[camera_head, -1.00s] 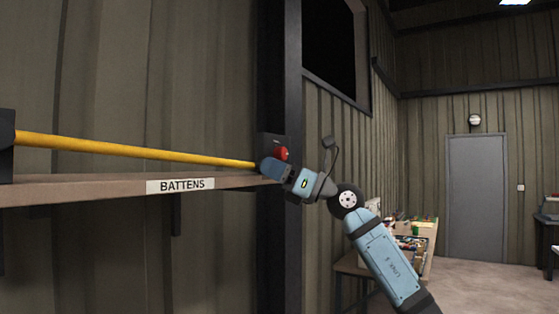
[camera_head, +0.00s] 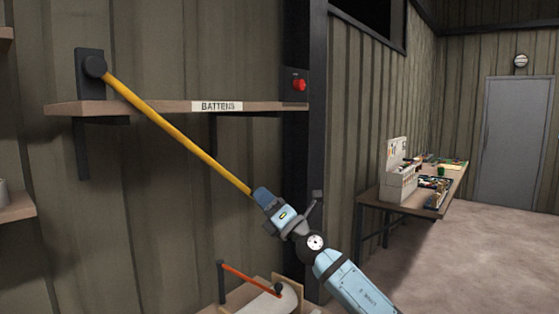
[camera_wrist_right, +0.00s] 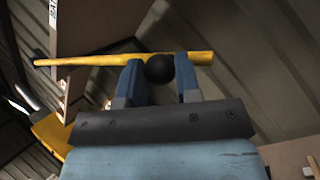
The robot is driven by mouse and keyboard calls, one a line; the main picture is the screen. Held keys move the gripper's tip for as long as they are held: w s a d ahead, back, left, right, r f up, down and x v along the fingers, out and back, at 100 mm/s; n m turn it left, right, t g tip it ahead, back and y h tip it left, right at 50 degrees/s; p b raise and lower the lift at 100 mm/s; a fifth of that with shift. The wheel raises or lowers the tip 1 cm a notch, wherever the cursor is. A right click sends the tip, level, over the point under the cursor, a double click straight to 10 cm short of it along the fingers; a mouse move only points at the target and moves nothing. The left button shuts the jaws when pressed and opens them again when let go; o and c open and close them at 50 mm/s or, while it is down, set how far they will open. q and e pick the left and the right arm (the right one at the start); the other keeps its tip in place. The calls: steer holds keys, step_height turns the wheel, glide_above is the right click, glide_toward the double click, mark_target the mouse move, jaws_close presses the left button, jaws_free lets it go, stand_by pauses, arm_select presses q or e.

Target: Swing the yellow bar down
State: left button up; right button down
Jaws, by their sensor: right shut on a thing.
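The yellow bar (camera_head: 180,137) is fixed at its upper left end to a dark round pivot (camera_head: 95,67) on a wall plate. It slopes down to the right across the front of the shelf marked BATTENS (camera_head: 150,106). My right gripper (camera_head: 259,193) is shut at the bar's lower right end. In the right wrist view the bar (camera_wrist_right: 90,60) runs across just beyond the fingers (camera_wrist_right: 160,80), and a black ball-shaped knob (camera_wrist_right: 160,69) sits between them. My left gripper is not in view.
A red button (camera_head: 299,85) sits on a dark box on the post at the shelf's right end. Below, a small orange lever (camera_head: 250,278) stands by a pale rounded object (camera_head: 270,302). A workbench (camera_head: 430,195) with boxes and tools stands right. The floor beyond it is clear.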

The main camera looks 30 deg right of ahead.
arm_select(q)
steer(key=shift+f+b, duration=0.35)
steer(key=shift+b, duration=0.45)
arm_select(e)
steer(key=s+a+f+m+h, duration=0.3)
steer(key=s+a+f+m, duration=0.1)
steer(key=a, duration=0.5)
steer(key=s+a+f+m+t+h, duration=0.1)
steer(key=s+a+f+m+h, duration=0.2)
steer(key=a+f+m, duration=0.4)
step_height(320, 180, down, 2)
steer(key=a+h, duration=0.1)
steer(key=a, duration=0.2)
steer(key=shift+s, duration=0.4)
steer(key=shift+d+f, duration=0.1)
steer(key=c, duration=1.2)
jaws_free()
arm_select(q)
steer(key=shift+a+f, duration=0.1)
arm_select(e)
steer(key=shift+o, duration=0.5)
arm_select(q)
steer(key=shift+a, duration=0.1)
